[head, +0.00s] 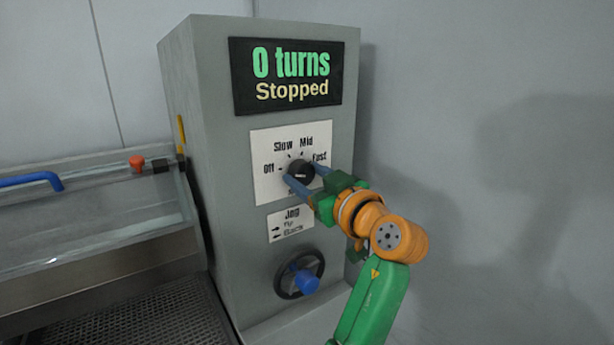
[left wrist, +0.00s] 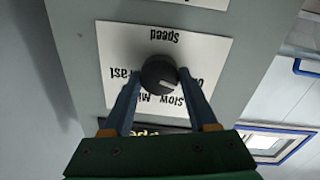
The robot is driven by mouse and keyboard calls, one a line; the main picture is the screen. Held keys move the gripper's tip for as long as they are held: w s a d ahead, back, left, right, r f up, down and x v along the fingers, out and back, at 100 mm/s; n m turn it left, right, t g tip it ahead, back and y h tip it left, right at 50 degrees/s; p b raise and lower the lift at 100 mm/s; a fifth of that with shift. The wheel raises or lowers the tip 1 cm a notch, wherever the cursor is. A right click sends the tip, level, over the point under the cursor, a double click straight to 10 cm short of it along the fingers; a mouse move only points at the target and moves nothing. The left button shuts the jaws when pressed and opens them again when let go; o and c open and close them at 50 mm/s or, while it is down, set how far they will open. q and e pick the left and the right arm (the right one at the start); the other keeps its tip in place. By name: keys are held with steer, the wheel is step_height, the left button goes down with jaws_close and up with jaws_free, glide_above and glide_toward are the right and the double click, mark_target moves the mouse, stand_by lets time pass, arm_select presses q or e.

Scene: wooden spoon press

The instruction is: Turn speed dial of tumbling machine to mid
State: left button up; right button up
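The tumbling machine (head: 225,215) is a tall grey cabinet. Its black round speed dial (head: 300,170) sits on a white plate marked Off, Slow, Mid and Fast; the dial also shows in the left wrist view (left wrist: 158,68), upside down. The dial's pale mark appears to point towards Off. My left gripper (head: 307,178) has its two blue fingers on either side of the dial, shown too in the left wrist view (left wrist: 160,80). The fingertips are very close to the dial's sides; whether they press on it is unclear. My right gripper is not in view.
The display (head: 288,76) reads "0 turns" and "Stopped". Below the dial are a jog label (head: 290,224) and a black handwheel (head: 300,274) with a blue knob. A clear-topped tank (head: 90,210) with a blue handle (head: 32,181) stands left. A bare wall is right.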

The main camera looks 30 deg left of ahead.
arm_select(q)
steer(key=c, duration=0.3)
